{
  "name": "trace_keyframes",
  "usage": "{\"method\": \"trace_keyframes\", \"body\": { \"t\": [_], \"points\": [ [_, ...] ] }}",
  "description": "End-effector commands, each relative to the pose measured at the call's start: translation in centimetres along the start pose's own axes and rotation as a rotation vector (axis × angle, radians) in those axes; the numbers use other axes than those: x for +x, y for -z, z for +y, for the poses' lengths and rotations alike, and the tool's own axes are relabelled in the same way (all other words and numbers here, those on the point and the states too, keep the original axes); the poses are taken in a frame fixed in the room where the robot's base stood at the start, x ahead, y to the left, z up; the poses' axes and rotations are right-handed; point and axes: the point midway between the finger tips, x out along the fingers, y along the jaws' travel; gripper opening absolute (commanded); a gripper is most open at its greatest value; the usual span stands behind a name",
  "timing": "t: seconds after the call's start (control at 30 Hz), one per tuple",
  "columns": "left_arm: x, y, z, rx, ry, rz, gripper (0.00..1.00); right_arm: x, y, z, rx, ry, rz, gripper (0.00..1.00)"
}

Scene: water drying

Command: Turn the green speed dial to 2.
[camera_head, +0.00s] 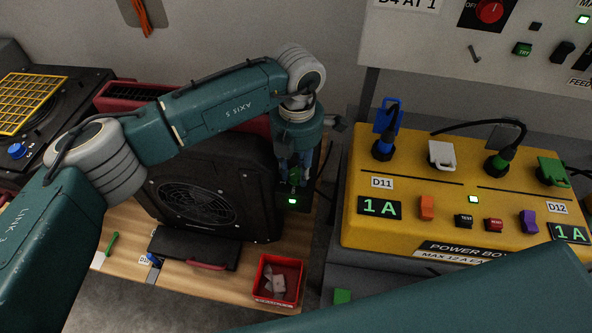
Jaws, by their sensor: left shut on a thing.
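My left arm reaches in from the left, and its gripper (294,182) points down at the right side of a black fan unit (209,200). The gripper is shut on a small green part, which looks like the green speed dial (294,177). The fingers hide most of the dial, and I cannot read its marks or setting. A small green light (292,201) glows just below the fingertips. My right gripper is out of view; only a teal arm link of mine crosses the bottom right.
A yellow power box (365,225) with plugs, switches and "1 A" displays stands to the right. A red bin (262,284) of small pieces and a dark flat case (170,249) are on the wooden bench (215,284) in front. A control panel (420,50) is at top right.

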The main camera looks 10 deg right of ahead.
Motion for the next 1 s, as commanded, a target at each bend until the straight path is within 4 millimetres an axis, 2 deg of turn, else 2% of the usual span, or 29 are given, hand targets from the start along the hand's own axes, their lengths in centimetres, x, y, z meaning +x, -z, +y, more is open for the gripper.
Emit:
{"method": "trace_keyframes", "body": {
  "t": [0.57, 0.6, 0.7, 1.0],
  "points": [
    [-0.25, -0.40, -0.58, 0.016, 0.012, -0.011, 0.03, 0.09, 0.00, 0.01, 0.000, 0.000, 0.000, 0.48],
    [-0.25, -0.41, -0.59, 0.016, 0.012, -0.011, 0.31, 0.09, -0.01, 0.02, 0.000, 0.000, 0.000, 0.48],
    [-0.22, -0.39, -0.54, 0.016, 0.011, -0.010, 0.48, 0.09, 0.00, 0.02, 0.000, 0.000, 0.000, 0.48],
    [-0.18, -0.14, -0.22, 0.011, 0.005, -0.004, 0.48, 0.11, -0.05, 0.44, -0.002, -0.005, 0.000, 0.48]
  ]
}}
